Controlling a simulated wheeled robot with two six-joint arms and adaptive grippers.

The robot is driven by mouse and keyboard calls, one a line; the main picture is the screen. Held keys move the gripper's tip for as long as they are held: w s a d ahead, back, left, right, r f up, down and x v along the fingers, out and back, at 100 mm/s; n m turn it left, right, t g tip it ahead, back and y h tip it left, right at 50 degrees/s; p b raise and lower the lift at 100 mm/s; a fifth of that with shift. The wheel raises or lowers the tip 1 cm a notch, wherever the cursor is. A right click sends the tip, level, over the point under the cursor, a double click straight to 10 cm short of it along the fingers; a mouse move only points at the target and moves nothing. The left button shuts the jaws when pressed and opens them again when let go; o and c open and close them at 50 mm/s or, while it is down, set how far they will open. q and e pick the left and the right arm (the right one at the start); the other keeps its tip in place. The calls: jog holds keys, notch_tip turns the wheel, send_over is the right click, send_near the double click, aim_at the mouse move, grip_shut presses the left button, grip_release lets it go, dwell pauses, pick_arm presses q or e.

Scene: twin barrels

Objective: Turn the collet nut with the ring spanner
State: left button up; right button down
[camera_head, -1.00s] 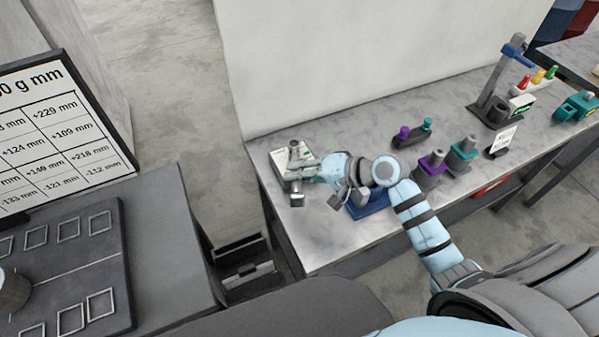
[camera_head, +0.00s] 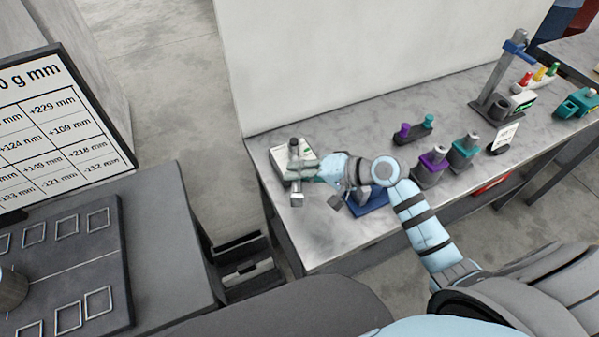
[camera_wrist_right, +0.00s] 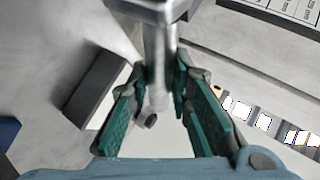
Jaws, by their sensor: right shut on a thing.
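My right gripper (camera_head: 312,172) is above the left end of the bench. In the right wrist view its teal-padded fingers (camera_wrist_right: 165,112) are shut on a grey metal bar with a blocky head, which looks like the ring spanner (camera_wrist_right: 158,50). In the head view the spanner's grey end (camera_head: 297,200) shows in front of the gripper. The spanner's ring is not clearly seen. A blue fixture (camera_head: 375,203) stands under my right wrist, mostly hidden by the arm. I cannot make out the collet nut there. My left gripper is out of view.
A white box with a green mark (camera_head: 308,150) lies behind the gripper. A column stand (camera_head: 497,85) is farther right. The bench's front left area (camera_head: 320,245) is clear.

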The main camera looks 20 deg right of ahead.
jog(key=d+n+b, duration=0.1)
jog(key=d+n+g+y+b, duration=0.1)
jog(key=b, duration=0.1)
jog(key=shift+s+d+g+y, duration=0.1)
jog(key=shift+s+g+y, duration=0.15)
jog(key=shift+g+y, duration=0.05)
dwell(0.3)
jog(key=d+n+g+b, duration=0.2)
jog(key=b, duration=0.1)
jog(key=shift+d+y, duration=0.1)
jog(key=shift+y, duration=0.3)
